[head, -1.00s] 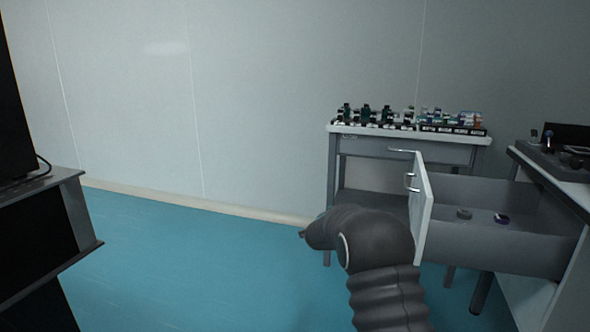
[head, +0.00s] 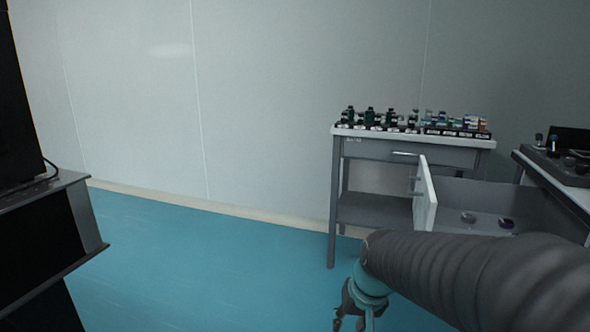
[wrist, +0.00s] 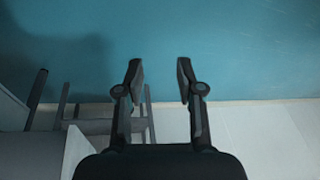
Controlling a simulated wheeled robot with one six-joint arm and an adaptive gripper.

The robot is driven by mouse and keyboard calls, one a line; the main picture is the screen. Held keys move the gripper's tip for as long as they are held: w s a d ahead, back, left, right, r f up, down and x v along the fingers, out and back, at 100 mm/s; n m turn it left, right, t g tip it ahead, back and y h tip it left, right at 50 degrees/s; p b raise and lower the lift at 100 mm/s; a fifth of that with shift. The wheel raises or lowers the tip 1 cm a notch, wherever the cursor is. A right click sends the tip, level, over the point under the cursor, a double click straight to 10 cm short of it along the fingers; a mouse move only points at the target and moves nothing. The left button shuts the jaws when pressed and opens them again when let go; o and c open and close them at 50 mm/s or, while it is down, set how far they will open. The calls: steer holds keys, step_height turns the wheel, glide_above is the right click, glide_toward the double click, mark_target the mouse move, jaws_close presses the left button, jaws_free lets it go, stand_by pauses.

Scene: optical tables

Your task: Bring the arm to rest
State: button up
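My gripper (head: 350,318) hangs at the end of my dark, ribbed arm in the lower right of the head view, pointing down above the blue floor. In the wrist view its two fingers (wrist: 160,80) are spread apart with nothing between them, and the blue floor lies beyond. The gripper is to the left of the open drawer and apart from it. My arm covers the lower part of the drawer in the head view.
An open drawer (head: 428,200) holds two small round items. Behind it stands a grey table (head: 390,150) with several small bottles on top. A dark cabinet (head: 85,240) is at the left. The blue floor (head: 220,260) between is clear.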

steer(key=s+d+r+t, duration=0.1)
steer(key=s+d+r, duration=0.1)
steer(key=s, duration=0.5)
steer(key=s+d+r+t+h, duration=0.1)
steer(key=s+r, duration=0.3)
steer(key=s, duration=0.4)
steer(key=shift+d+r+n+p, duration=0.3)
steer(key=shift+d, duration=0.6)
steer(key=shift+s, duration=0.1)
